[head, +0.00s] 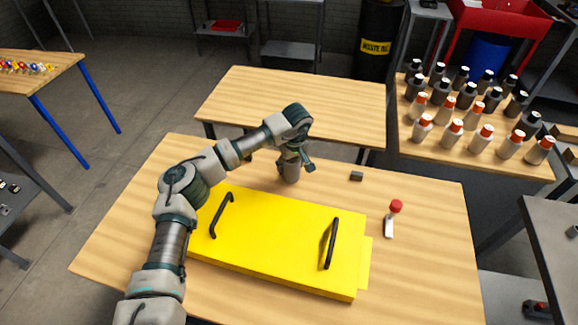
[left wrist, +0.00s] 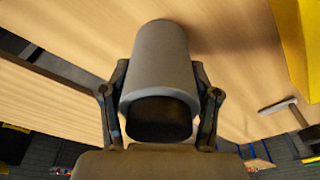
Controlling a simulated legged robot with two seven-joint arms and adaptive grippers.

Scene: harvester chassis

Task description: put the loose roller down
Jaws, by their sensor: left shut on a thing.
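The loose roller (head: 290,172) is a grey cylinder behind the yellow chassis cover, near the far edge of the front table. My left gripper (head: 298,160) points down over it and is shut on it. In the left wrist view the roller (left wrist: 158,62) fills the space between both fingers of the gripper (left wrist: 162,92), with table wood behind its far end. I cannot tell whether its lower end touches the table. My right gripper is not in view.
The yellow cover (head: 275,240) with two black handles takes up the middle of the front table (head: 430,270). A small dark block (head: 356,176) and a red-topped tool (head: 391,219) lie to the right. Several bottles (head: 460,105) stand on the back-right table. The back table (head: 300,100) is bare.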

